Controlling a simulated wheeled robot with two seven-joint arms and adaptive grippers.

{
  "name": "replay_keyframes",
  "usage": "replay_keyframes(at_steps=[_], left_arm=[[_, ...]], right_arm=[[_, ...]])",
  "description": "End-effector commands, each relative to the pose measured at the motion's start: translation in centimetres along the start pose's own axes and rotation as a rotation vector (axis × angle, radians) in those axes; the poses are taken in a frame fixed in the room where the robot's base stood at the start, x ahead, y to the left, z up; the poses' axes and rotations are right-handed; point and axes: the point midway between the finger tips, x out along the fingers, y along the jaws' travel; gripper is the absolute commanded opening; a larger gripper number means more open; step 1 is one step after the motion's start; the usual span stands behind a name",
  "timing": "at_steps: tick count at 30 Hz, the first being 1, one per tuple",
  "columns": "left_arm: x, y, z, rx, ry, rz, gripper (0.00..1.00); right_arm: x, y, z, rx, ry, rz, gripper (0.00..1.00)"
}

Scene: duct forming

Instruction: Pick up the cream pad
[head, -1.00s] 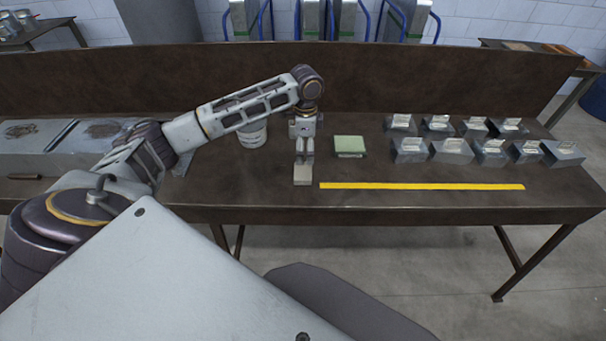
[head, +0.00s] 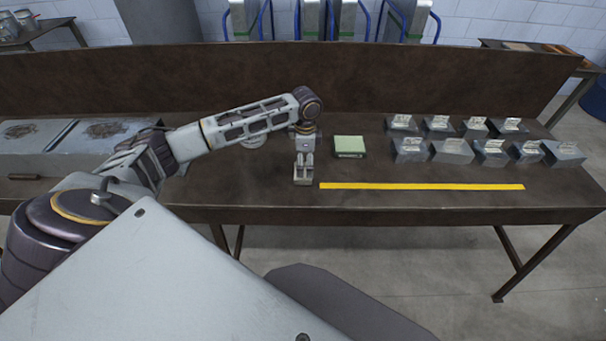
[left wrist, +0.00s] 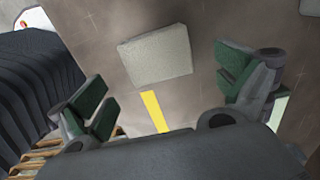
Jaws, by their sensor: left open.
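The cream pad (head: 303,180) lies on the brown table, left of the yellow strip's left end. In the left wrist view the pad (left wrist: 157,55) is a pale rectangular block lying ahead of the fingertips, between their lines. My left gripper (head: 304,160) hangs over the table, its fingertips overlapping the far part of the pad in the head view. The wrist view shows its green-padded fingers (left wrist: 165,85) wide apart, with nothing between them. It does not visibly touch the pad. My right gripper is not in view.
A green pad (head: 349,147) lies right of the gripper. The yellow strip (head: 420,186) runs along the front. Several grey metal blocks (head: 453,151) stand at the right. A white container (head: 252,142) is mostly hidden behind my arm. The table behind the yellow strip is partly clear.

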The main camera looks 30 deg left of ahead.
Motion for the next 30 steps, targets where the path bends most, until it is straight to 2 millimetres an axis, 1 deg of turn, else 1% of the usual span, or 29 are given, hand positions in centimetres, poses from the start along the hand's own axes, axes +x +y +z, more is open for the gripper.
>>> replay_keyframes(at_steps=[6,12,15,23,30], left_arm=[[2.1,0.1,0.3,-0.001,-0.003,0.002,1.00],[4.2,0.2,0.3,0.000,-0.002,0.002,1.00],[4.7,0.2,0.3,0.000,-0.001,0.000,1.00],[4.9,0.2,0.3,0.001,-0.001,0.000,1.00],[4.8,0.2,0.3,0.000,-0.001,0.000,1.00]], right_arm=[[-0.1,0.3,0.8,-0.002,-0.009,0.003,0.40],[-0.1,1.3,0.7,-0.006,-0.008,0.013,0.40],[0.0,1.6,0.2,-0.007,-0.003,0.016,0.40],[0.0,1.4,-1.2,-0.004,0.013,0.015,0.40],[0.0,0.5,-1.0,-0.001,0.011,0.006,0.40]])
